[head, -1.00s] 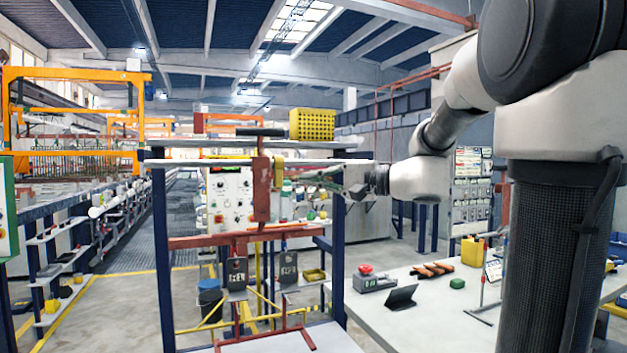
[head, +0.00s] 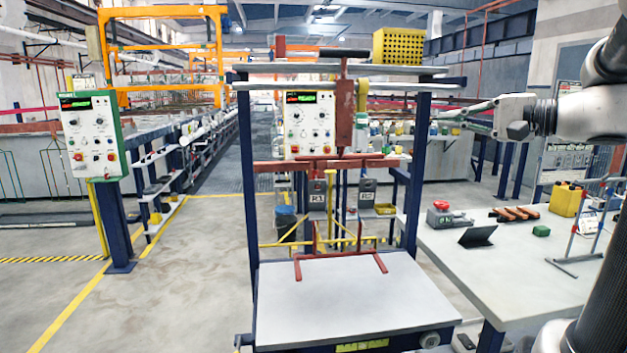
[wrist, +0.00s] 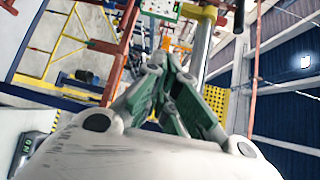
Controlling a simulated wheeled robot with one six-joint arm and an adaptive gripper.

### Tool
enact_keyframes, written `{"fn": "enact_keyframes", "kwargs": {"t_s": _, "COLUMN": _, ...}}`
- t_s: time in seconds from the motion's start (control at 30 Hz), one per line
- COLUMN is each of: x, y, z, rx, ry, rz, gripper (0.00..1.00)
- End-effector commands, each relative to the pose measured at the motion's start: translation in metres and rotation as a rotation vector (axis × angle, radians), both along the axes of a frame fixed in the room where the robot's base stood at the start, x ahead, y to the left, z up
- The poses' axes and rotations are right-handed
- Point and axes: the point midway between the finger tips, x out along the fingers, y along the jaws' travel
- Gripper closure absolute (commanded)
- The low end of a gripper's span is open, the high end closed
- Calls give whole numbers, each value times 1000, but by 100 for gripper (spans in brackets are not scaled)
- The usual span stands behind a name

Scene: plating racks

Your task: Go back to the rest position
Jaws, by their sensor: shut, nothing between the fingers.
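My gripper (head: 450,113) is at the right of the head view, pointing left, with its fingers together and nothing between them. Its tips lie just right of the blue right post (head: 413,170) of the rack stand; the depth between them is hard to tell. In the wrist view the gripper's green-sided fingers (wrist: 160,65) meet at their tips and are empty. My arm reaches in from the right edge of the head view.
A stand with a pale tray (head: 350,300) and a hanging red rack (head: 345,115) fills the middle. A grey table (head: 480,270) at right bears a yellow canister (head: 566,200), a red button box (head: 442,214) and a dark tablet (head: 477,236). Open floor lies at left.

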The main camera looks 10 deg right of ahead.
Motion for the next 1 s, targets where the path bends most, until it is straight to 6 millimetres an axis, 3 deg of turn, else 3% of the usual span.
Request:
{"fn": "enact_keyframes", "kwargs": {"t_s": 0.07, "x": -9, "y": -10, "z": -39, "rx": -60, "ry": 127, "rz": -24, "gripper": 100}}
{"fn": "enact_keyframes", "kwargs": {"t_s": 0.13, "x": -31, "y": -20, "z": -85, "rx": -162, "ry": 272, "rz": -49, "gripper": 100}}
{"fn": "enact_keyframes", "kwargs": {"t_s": 0.23, "x": -81, "y": -26, "z": -149, "rx": -406, "ry": 475, "rz": -25, "gripper": 100}}
{"fn": "enact_keyframes", "kwargs": {"t_s": 0.3, "x": -118, "y": -34, "z": -180, "rx": -618, "ry": 565, "rz": 19, "gripper": 100}}
{"fn": "enact_keyframes", "kwargs": {"t_s": 0.4, "x": -159, "y": -51, "z": -203, "rx": -962, "ry": 598, "rz": 106, "gripper": 100}}
{"fn": "enact_keyframes", "kwargs": {"t_s": 0.5, "x": -178, "y": -63, "z": -206, "rx": -1278, "ry": 516, "rz": 214, "gripper": 100}}
{"fn": "enact_keyframes", "kwargs": {"t_s": 0.6, "x": -183, "y": -57, "z": -202, "rx": -1443, "ry": 404, "rz": 307, "gripper": 100}}
{"fn": "enact_keyframes", "kwargs": {"t_s": 0.8, "x": -179, "y": -29, "z": -192, "rx": -1492, "ry": 254, "rz": 383, "gripper": 100}}
{"fn": "enact_keyframes", "kwargs": {"t_s": 1.0, "x": -177, "y": -25, "z": -192, "rx": -1494, "ry": 241, "rz": 399, "gripper": 100}}
